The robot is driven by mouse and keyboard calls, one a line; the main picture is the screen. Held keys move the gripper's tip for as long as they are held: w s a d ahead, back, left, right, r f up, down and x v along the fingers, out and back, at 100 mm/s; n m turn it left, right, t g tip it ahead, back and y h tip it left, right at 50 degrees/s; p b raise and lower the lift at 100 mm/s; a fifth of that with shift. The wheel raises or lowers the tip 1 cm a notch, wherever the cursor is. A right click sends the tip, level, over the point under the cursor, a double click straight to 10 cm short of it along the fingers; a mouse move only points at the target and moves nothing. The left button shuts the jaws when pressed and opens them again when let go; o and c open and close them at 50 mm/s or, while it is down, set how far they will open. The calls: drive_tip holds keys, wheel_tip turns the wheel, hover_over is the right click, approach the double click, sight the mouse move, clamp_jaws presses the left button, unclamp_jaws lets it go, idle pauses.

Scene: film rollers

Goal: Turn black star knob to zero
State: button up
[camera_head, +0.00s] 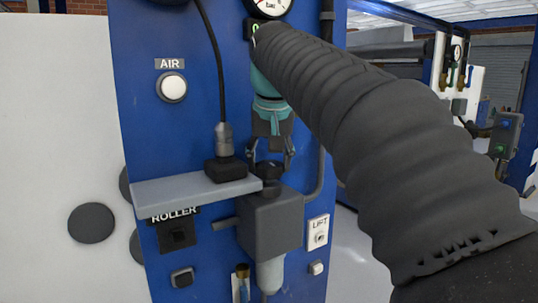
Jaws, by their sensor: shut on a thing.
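The black star knob (268,170) sits on top of a grey regulator box on the blue panel. My gripper (270,158) points down over it, with its fingers closed around the knob's sides. The fingers partly hide the knob, so its turned position cannot be read. A round pressure gauge (269,6) with a white face marked "bar" is at the top edge. Its upper part is cut off and its needle cannot be read. My arm's black ribbed sleeve crosses the right half of the view.
A grey shelf (190,192) with a black cable connector (225,160) stands close left of the gripper. The grey regulator box (272,225) is below it. The AIR button (173,87), ROLLER switch (178,235) and LIFT switch (317,232) are on the blue panel (150,120).

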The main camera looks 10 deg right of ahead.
drive_tip(key=shift+n+y+p, duration=0.3)
drive_tip(key=shift+n+p, duration=0.05)
drive_tip(key=shift+n, duration=0.45)
drive_tip(key=o, duration=1.1)
drive_tip(key=shift+o, duration=0.2)
drive_tip(key=v, duration=0.8)
